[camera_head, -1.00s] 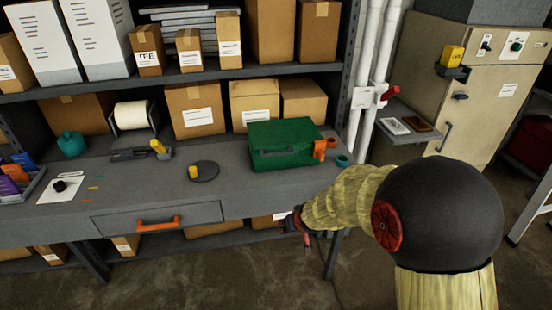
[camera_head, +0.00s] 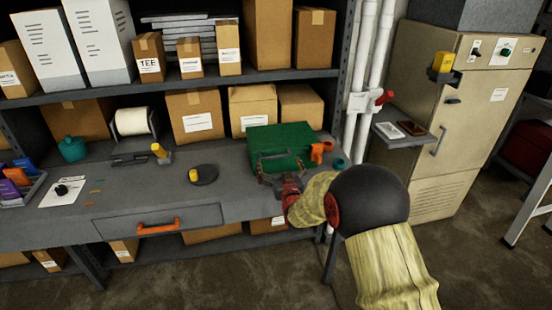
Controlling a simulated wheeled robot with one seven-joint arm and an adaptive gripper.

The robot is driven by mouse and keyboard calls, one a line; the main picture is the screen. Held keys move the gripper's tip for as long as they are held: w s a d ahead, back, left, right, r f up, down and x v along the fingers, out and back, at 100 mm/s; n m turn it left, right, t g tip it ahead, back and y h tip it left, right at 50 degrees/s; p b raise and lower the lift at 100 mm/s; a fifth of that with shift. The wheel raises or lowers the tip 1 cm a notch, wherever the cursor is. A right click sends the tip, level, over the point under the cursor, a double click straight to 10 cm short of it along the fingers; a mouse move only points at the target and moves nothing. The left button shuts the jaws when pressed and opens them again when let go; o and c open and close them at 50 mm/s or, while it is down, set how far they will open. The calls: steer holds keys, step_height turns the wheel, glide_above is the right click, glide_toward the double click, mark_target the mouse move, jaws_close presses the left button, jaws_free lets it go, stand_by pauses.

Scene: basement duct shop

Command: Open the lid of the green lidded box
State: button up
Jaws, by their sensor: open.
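The green lidded box (camera_head: 280,136) stands on the grey workbench, near its right end. Its lid looks shut, and a dark handle (camera_head: 275,158) runs along its front. My gripper (camera_head: 272,177) is open at the front of the box, just below the handle. The fingers are small in this view, and I cannot tell whether they touch the box. My wrist and arm hide part of the bench edge and the lower right front of the box.
An orange item (camera_head: 320,152) and a teal ring (camera_head: 340,163) sit right of the box. Cardboard boxes (camera_head: 252,107) stand behind. White pipes (camera_head: 370,75) rise at the right. The drawer (camera_head: 158,222) below has an orange handle.

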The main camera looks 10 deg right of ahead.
mark_target(277, 157)
steer(key=shift+w, duration=2)
steer(key=shift+c, duration=0.3)
steer(key=c, duration=1.4)
